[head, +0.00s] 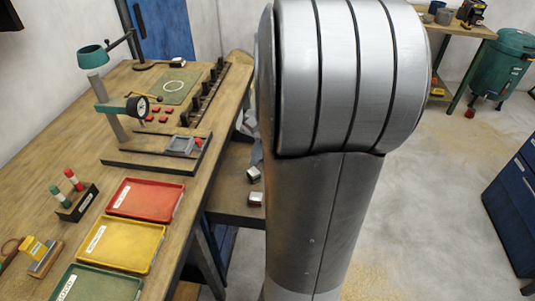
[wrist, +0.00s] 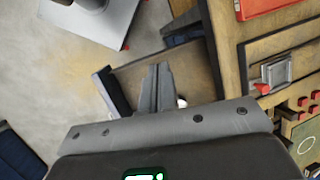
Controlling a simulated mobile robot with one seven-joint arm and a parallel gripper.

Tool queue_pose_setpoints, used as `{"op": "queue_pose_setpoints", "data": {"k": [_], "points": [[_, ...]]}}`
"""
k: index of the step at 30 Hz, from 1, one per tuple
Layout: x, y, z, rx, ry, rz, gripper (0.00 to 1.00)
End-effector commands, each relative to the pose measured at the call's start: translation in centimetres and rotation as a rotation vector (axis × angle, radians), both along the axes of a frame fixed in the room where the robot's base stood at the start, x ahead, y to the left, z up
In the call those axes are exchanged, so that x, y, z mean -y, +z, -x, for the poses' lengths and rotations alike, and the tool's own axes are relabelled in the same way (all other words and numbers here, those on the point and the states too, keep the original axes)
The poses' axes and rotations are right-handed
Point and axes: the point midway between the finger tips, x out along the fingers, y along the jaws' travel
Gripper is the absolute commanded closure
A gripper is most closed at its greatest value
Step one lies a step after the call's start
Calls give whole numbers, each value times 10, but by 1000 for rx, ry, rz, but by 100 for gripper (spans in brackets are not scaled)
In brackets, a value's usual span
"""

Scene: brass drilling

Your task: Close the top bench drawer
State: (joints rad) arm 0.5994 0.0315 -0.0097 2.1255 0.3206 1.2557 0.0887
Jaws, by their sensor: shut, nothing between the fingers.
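The top bench drawer (head: 228,185) stands open, sticking out from the right side of the wooden bench (head: 180,222) in the head view. My arm hides its outer end there. In the wrist view the open drawer (wrist: 190,72) shows its wooden inside, with a dark front panel (wrist: 112,90) at its left end. My gripper (wrist: 157,68) is shut and empty. Its fingers show over the drawer's inside, right of the front panel. I cannot tell their height or whether they touch it.
On the bench lie a red tray (head: 146,199), a yellow tray (head: 120,244) and a green tray (head: 95,284). A drill stand (head: 108,100) rises behind them. A blue cabinet (head: 512,205) stands at the right. The floor (head: 440,190) between is mostly clear.

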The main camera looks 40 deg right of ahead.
Motion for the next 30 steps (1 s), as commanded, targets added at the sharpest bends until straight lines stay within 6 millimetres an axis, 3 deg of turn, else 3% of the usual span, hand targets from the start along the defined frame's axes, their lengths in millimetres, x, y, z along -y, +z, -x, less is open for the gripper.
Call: {"op": "queue_pose_setpoints", "data": {"k": [8,14,23,30], "points": [[75,-51,-2,-132,-260,-241,100],[129,-92,10,-196,-440,-425,100],[203,-163,50,-245,-698,-723,100],[248,-227,100,-241,-889,-976,100]]}}
